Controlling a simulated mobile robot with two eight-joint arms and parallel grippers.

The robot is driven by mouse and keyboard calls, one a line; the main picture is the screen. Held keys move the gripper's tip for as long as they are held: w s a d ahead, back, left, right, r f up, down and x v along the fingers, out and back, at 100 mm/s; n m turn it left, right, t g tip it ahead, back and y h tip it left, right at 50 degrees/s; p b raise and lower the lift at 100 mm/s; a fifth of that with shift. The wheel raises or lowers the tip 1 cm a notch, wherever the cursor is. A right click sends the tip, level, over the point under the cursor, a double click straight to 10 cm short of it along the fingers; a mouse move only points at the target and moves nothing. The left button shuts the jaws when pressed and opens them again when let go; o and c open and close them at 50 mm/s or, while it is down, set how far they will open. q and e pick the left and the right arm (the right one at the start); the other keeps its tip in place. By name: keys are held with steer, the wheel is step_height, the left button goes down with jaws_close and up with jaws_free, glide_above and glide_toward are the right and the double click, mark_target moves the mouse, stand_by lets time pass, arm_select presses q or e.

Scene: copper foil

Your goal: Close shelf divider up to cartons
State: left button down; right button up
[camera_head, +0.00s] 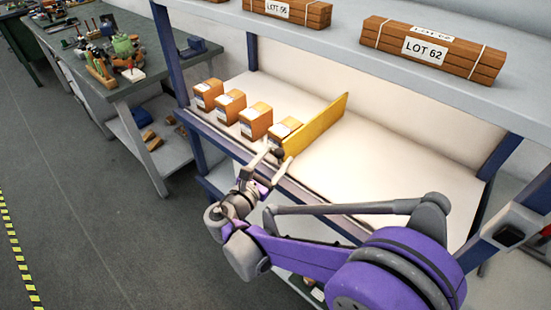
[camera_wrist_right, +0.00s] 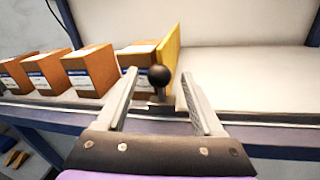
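A yellow shelf divider (camera_head: 318,127) stands upright on the lit shelf, running from front to back. It also shows in the right wrist view (camera_wrist_right: 172,52), with a black ball knob (camera_wrist_right: 159,76) at its front end. Several orange-brown cartons stand in a spaced row left of it; the nearest carton (camera_head: 283,129) is right beside the divider, and I cannot tell whether they touch. My right gripper (camera_head: 275,156) is at the shelf's front edge by the knob. In the wrist view its fingers (camera_wrist_right: 159,88) are apart, one each side of the knob, with gaps showing. My left gripper is out of view.
The shelf (camera_head: 390,165) right of the divider is bare. An upper shelf (camera_head: 340,45) above holds strapped bundles, one labelled LOT 62 (camera_head: 432,52). Blue posts (camera_head: 168,52) frame the rack. A cluttered workbench (camera_head: 135,78) stands at the left, with open floor in front.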

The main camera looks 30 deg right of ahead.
steer(key=v, duration=1)
steer(key=shift+s+a+b, duration=0.25)
steer(key=shift+a+b, duration=0.05)
steer(key=shift+a, duration=0.05)
